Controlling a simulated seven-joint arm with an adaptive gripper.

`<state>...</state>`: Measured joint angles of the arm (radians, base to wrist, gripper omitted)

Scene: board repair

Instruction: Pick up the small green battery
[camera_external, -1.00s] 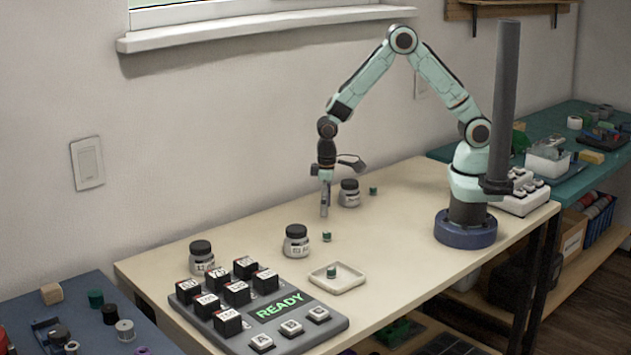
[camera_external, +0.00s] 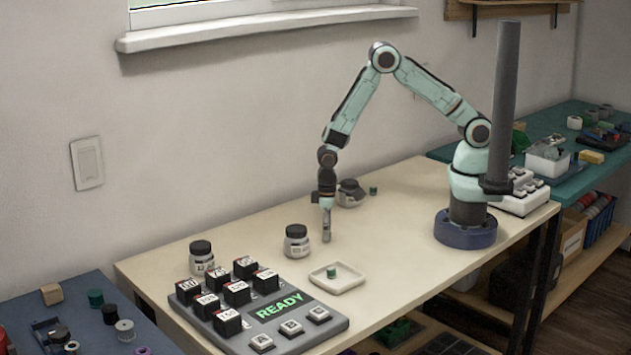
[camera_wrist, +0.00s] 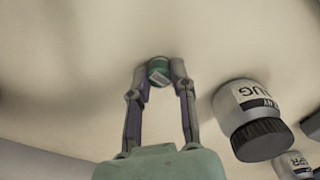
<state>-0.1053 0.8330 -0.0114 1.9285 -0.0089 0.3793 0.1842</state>
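The small green battery (camera_wrist: 159,70) shows in the wrist view between the fingertips of my gripper (camera_wrist: 160,79). Both fingertips lie against its sides with no visible gap, and it has a pale label. In the external view my gripper (camera_external: 326,236) points down at the tabletop, and its fingers hide this battery. Another green piece (camera_external: 332,272) stands in the shallow white tray (camera_external: 352,283). A further small green piece (camera_external: 373,190) is at the back of the table, right of a jar.
A dark-lidded jar (camera_external: 297,242) stands left of my gripper, and another jar (camera_external: 349,195) stands behind it. A third jar (camera_external: 201,259) is farther left. The grey keypad (camera_external: 283,328) with a READY display takes up the table's front left.

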